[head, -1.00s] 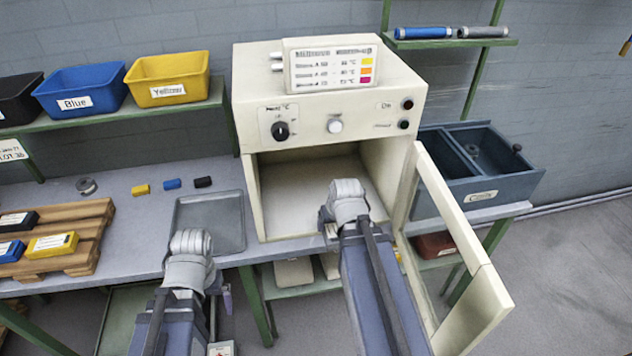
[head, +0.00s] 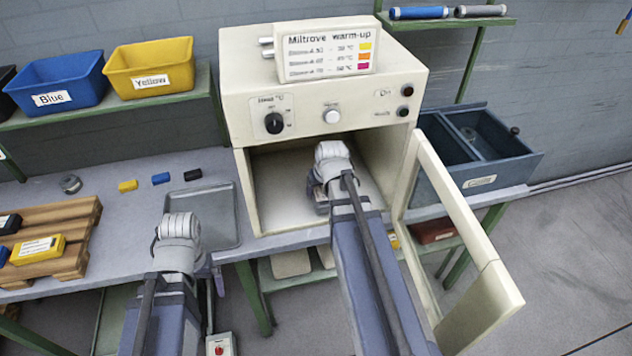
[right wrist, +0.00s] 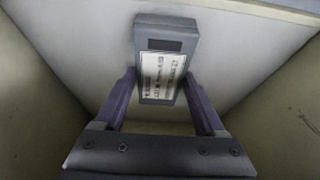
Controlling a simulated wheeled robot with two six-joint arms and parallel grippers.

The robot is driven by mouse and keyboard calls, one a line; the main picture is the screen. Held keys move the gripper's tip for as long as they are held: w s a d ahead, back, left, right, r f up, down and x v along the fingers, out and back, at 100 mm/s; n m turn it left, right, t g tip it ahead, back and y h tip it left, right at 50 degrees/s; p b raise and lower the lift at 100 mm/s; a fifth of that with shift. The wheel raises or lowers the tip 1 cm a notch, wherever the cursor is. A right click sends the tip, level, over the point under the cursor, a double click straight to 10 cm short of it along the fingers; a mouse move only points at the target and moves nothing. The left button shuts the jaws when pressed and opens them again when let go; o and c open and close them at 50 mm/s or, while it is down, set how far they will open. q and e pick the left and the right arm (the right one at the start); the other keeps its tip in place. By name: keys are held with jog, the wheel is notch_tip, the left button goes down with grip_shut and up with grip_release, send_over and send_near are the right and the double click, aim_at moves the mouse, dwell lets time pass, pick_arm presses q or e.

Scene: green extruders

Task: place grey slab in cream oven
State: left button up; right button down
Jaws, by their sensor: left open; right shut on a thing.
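The cream oven (head: 236,100) stands on the grey bench with its door (head: 427,165) swung open to the right. My right gripper (head: 318,190) reaches into the oven's open chamber; my arm hides most of its fingers in the head view. In the right wrist view my right gripper (right wrist: 162,95) is shut on the grey slab (right wrist: 150,28), which has a dark patch and a white printed label. The slab is inside the chamber; whether it touches the floor I cannot tell. My left gripper (head: 185,268) is over the bench's front edge, open, its fingers mostly hidden.
A grey tray (head: 228,243) lies on the bench left of the oven. Small yellow (head: 128,185), blue and black blocks lie behind it. A wooden pallet (head: 80,215) holds labelled slabs. The oven walls (right wrist: 40,100) are close on both sides of my right gripper.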

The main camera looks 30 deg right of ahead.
jog(key=w, duration=0.2)
jog(key=w+d, duration=0.1)
jog(key=w, duration=0.1)
jog(key=shift+b+x, duration=0.65)
jog(key=shift+x, duration=0.1)
jog(key=shift+f, duration=0.25)
jog(key=shift+s+a+r, duration=0.1)
jog(key=shift+s+r, duration=0.1)
jog(key=shift+r, duration=0.05)
jog(key=shift+f, duration=0.2)
jog(key=shift+c, duration=2.1)
grip_release()
jog(key=o, duration=0.4)
pick_arm(q)
jog(key=shift+w+a+f, duration=0.2)
jog(key=shift+w+f, duration=0.1)
jog(key=shift+f, duration=0.15)
jog(key=shift+w+a+f, duration=0.2)
jog(key=shift+w+f, duration=0.05)
jog(key=shift+f, duration=0.2)
jog(key=shift+r, duration=0.1)
pick_arm(e)
jog(key=shift+r, duration=0.1)
